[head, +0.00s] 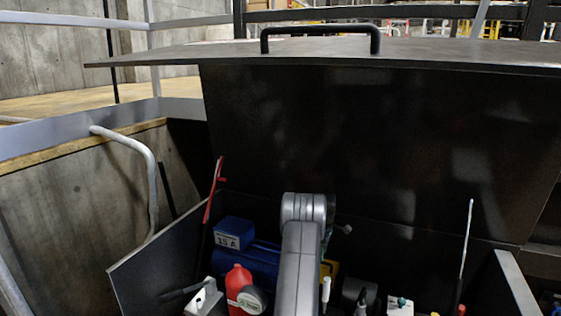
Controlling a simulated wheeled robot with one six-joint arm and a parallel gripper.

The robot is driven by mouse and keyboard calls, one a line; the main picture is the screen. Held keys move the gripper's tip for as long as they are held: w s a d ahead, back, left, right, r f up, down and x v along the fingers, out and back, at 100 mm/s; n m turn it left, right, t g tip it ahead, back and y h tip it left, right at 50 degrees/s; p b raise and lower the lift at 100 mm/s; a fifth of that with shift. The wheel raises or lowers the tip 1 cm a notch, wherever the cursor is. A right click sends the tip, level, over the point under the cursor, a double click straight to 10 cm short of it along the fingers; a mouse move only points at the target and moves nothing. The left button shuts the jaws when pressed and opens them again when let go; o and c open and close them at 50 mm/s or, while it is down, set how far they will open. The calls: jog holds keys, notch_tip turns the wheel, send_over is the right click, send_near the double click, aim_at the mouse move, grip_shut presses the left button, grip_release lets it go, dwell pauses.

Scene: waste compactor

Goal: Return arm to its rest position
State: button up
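My grey arm (301,255) rises from the bottom middle of the head view and ends in a rounded joint in front of a dark panel. The links beyond that joint are mostly hidden behind it. I cannot see my gripper or its fingers, so what it holds does not show.
Around my arm lie a blue box marked 15 A (233,233), a red bottle (237,284), a white device (206,299) and other small items. A large dark panel (380,150) with a black handle (320,32) stands behind. A bent grey rail (150,165) is at left.

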notch_tip(320, 180, down, 6)
jog(key=shift+r, duration=0.2)
notch_tip(320, 180, up, 16)
jog(key=p, duration=0.9)
jog(key=shift+p, duration=0.35)
